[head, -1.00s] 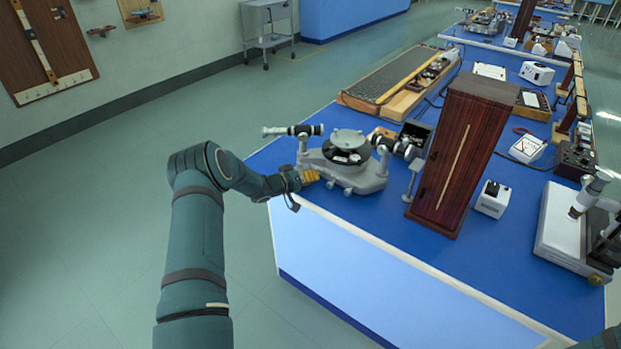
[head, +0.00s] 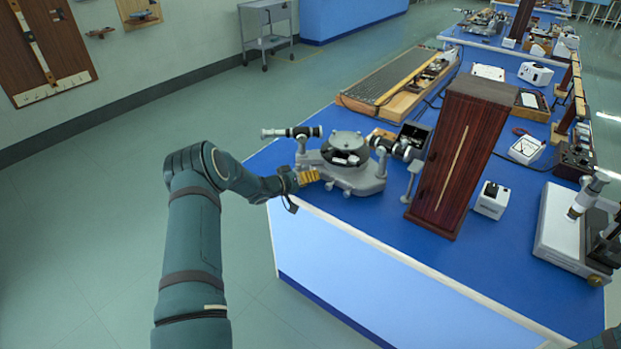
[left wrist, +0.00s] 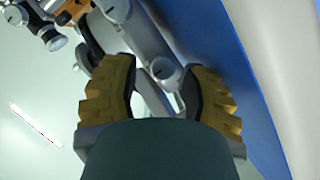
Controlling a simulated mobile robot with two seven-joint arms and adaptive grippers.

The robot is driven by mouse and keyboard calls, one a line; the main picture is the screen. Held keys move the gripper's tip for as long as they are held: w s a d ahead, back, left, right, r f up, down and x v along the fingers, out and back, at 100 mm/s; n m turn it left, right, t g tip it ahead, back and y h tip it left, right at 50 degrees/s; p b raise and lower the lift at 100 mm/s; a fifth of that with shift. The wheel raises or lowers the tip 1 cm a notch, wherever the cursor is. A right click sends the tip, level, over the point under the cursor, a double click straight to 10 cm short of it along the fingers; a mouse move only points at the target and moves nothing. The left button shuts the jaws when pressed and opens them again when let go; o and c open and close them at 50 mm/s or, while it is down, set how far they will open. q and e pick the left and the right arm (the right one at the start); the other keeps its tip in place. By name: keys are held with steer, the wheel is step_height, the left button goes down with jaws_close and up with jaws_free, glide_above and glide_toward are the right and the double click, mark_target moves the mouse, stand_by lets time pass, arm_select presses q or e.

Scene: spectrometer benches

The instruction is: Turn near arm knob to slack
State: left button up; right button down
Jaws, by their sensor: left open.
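The grey spectrometer (head: 350,178), with a dark round table on top and a telescope arm (head: 290,132), stands at the near left corner of the blue bench. My left gripper (head: 308,177) is at its near left side, yellow fingers pointing at the base. In the left wrist view the left gripper (left wrist: 156,78) is open, its fingers on either side of a grey arm that bears a small round grey knob (left wrist: 162,68). The knob shows between the fingers, with a gap visible; I cannot tell whether either finger touches it. My right gripper is out of view.
A tall dark wooden box (head: 462,155) stands right of the spectrometer, with a small white device (head: 492,199) beside it. A long wooden-framed apparatus (head: 385,82) lies behind. The bench's near edge is close to my left gripper; open floor lies left.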

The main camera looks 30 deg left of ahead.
arm_select(q)
steer(key=v, duration=0.7)
steer(key=shift+s, duration=0.2)
steer(key=shift+r, duration=0.15)
steer(key=shift+a, duration=0.1)
